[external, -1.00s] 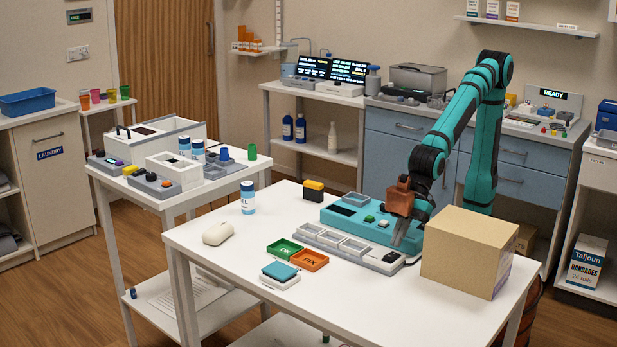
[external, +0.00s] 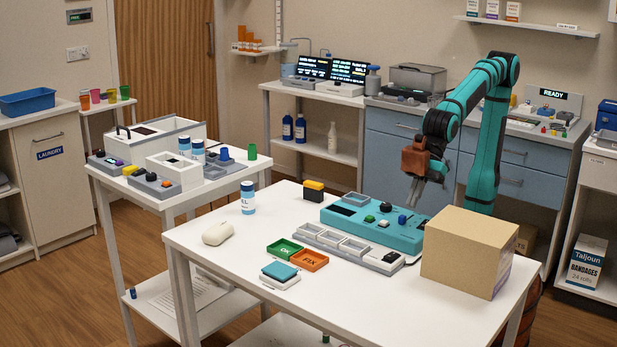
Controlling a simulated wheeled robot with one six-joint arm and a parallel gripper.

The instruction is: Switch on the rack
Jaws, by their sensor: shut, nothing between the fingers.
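What looks like the rack (external: 328,248) is a pale grey strip with several square bays, lying along the front of a teal device on the white table. A dark switch-like part (external: 390,257) is at its right end; its position and any lit lamp are too small to tell. The teal device (external: 345,221) has a dark display, a green button, a dark knob and a blue knob on top. My gripper (external: 411,203) is shut and empty, pointing down above the back right of the teal device, apart from it and from the rack.
A large cardboard box (external: 468,252) stands just right of the rack's switch end. Green (external: 284,248) and orange (external: 311,260) trays, a teal-topped pad (external: 280,271) and a pale mouse-like object (external: 217,233) lie left of the rack.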

